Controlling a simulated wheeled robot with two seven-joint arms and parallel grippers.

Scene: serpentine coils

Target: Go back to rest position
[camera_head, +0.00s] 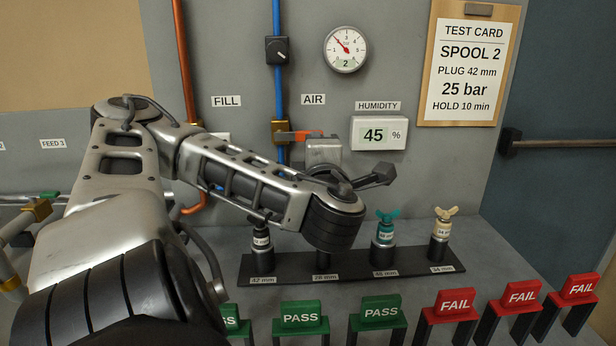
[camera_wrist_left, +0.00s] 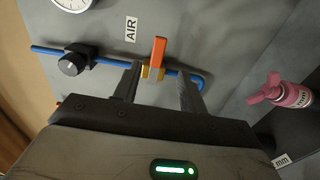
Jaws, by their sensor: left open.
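My left arm reaches in from the left in the head view and its wrist (camera_head: 333,215) covers part of the panel. In the left wrist view my left gripper (camera_wrist_left: 160,82) is open, its two fingers apart. The orange lever (camera_wrist_left: 158,52) of the air valve shows beyond and between the fingertips; I cannot tell whether they touch it. My right gripper is not in view.
A black rack (camera_head: 410,265) with several plugs, including a teal one (camera_head: 385,228) and a cream one (camera_head: 442,228), stands below my wrist. Green PASS blocks (camera_head: 300,315) and red FAIL blocks (camera_head: 455,303) line the front. A black knob (camera_head: 278,50) sits on the blue pipe.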

